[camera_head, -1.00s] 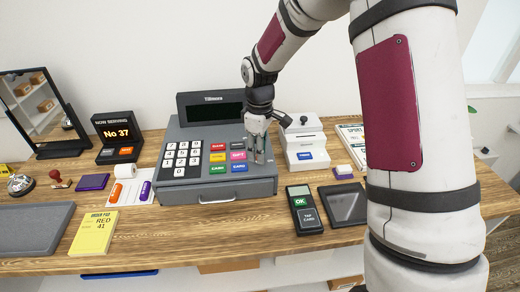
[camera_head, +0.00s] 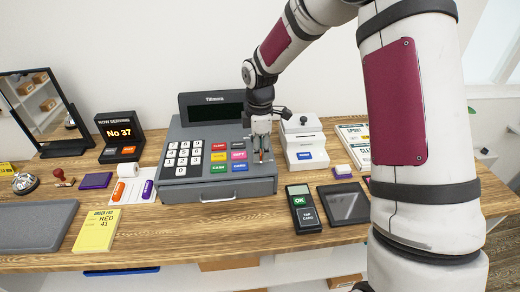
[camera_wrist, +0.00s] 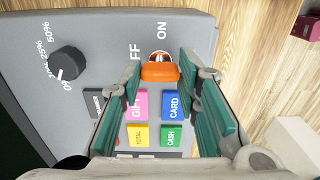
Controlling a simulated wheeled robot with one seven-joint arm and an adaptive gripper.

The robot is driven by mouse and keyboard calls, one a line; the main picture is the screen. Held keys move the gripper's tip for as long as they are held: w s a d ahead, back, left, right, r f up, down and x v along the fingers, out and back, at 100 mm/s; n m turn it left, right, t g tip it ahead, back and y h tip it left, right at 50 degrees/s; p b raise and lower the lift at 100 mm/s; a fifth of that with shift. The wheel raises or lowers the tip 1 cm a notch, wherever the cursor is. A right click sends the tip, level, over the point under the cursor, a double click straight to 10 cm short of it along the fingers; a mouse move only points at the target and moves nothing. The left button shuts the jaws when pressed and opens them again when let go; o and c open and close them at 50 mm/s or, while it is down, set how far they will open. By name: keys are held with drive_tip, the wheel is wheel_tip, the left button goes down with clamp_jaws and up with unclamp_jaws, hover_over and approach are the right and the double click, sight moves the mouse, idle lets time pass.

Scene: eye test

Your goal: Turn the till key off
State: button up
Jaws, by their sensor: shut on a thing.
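The grey till (camera_head: 250,188) stands on the wooden counter, with a dark display and coloured keys. In the wrist view, the orange key (camera_wrist: 160,72) sits in a round silver lock on the till face, beside the printed words OFF and ON. My gripper (camera_wrist: 160,73) is shut on the orange key, with one teal fingertip at each side of its head. In the head view, my gripper (camera_head: 262,154) points down at the right of the till's keypad and largely hides the key. I cannot tell exactly which label the key points to.
A black dial (camera_wrist: 69,64) with percent marks is on the till face, left of the lock. A white printer (camera_head: 304,145) stands close to the right of the till. The card reader (camera_head: 303,212) and a dark tablet (camera_head: 344,204) lie in front, to the right.

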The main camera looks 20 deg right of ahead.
idle(0.3)
drive_tip(key=o, duration=1.2)
drive_tip(key=shift+c, duration=0.2)
wheel_tip(320, 180, up, 12)
